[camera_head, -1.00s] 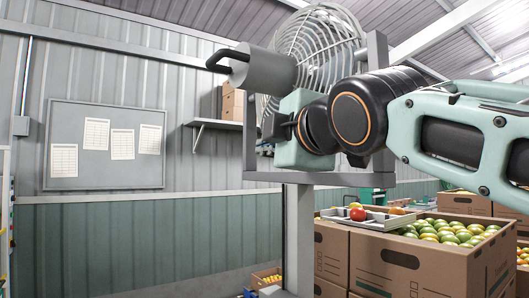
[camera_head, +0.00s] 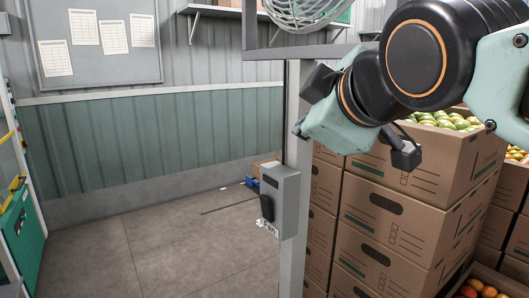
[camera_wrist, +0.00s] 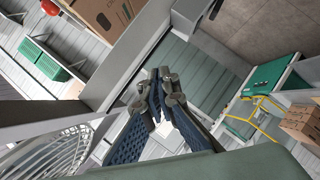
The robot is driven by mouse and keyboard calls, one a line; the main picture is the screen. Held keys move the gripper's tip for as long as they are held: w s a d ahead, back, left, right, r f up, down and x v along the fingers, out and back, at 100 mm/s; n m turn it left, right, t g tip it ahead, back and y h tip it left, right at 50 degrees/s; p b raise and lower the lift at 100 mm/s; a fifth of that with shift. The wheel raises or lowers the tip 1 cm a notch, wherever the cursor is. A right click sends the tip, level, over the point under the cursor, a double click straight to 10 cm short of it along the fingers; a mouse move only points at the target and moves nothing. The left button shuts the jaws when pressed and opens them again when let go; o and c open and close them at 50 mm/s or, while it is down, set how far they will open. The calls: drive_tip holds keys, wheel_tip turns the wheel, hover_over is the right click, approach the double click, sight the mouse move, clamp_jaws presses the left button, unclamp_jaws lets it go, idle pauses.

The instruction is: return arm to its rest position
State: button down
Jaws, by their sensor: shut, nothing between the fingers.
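My gripper (camera_wrist: 161,88) shows in the wrist view with its dark, blue-padded fingers drawn together and nothing between them. In the head view, my arm reaches in from the upper right and bends down in front of the grey post. The fingers cannot be made out clearly there. Parts of the wrist hide some of the post and the boxes behind it.
A grey post (camera_head: 297,190) with a switch box (camera_head: 279,200) stands close to my arm, below a fan guard (camera_head: 307,14). The floor (camera_head: 190,250) at left centre is mostly clear. A green cabinet (camera_head: 22,235) stands at far left.

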drive_tip(key=s+d+f+m+g+h, duration=0.1)
drive_tip(key=s+d+f+m+g, duration=0.2)
drive_tip(key=f, duration=0.7)
drive_tip(key=s+d+f+m+g+h, duration=0.1)
drive_tip(key=s+d+f+m+g, duration=0.1)
drive_tip(key=s+f+m, duration=0.55)
drive_tip(key=s+d+f+m+g+h, duration=0.1)
drive_tip(key=s+d+f+m+g, duration=0.15)
drive_tip(key=f, duration=0.95)
wheel_tip(320, 180, up, 15)
drive_tip(key=p, duration=1.4)
drive_tip(key=shift+a+f, duration=0.15)
drive_tip(key=shift+a, duration=0.1)
drive_tip(key=shift+d+m, duration=0.15)
drive_tip(key=shift+m, duration=0.15)
